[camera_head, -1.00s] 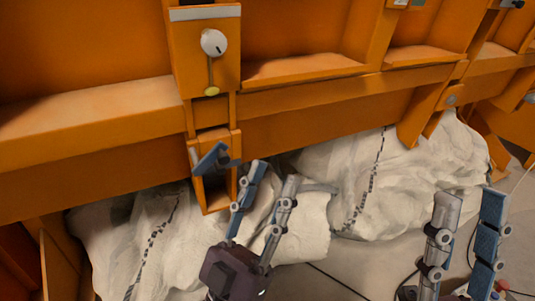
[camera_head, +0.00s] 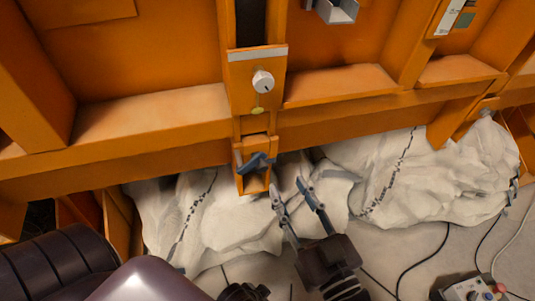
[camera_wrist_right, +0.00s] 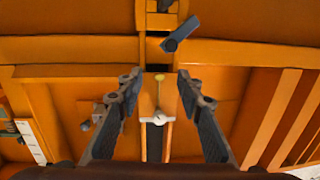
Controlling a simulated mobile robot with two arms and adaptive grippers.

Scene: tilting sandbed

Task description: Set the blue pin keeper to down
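The blue pin keeper (camera_head: 257,162) is a small blue lever across the orange bracket (camera_head: 254,184) below the white knob. It lies slanted, and its darker end reaches right of the bracket. It also shows at the top of the right wrist view (camera_wrist_right: 181,34), slanted there too. My right gripper (camera_head: 288,187) is open and empty, below and right of the keeper and apart from it. Its two spread fingers also show in the right wrist view (camera_wrist_right: 158,79). My left gripper's fingers are not visible; only dark arm parts show at lower left.
The white round knob (camera_head: 263,81) sits on an orange plate above the bracket. Orange beams and ledges run across the back. Pale crumpled sacks (camera_head: 420,175) lie below them. A control box with a red button (camera_head: 474,289) and cables lie on the floor at lower right.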

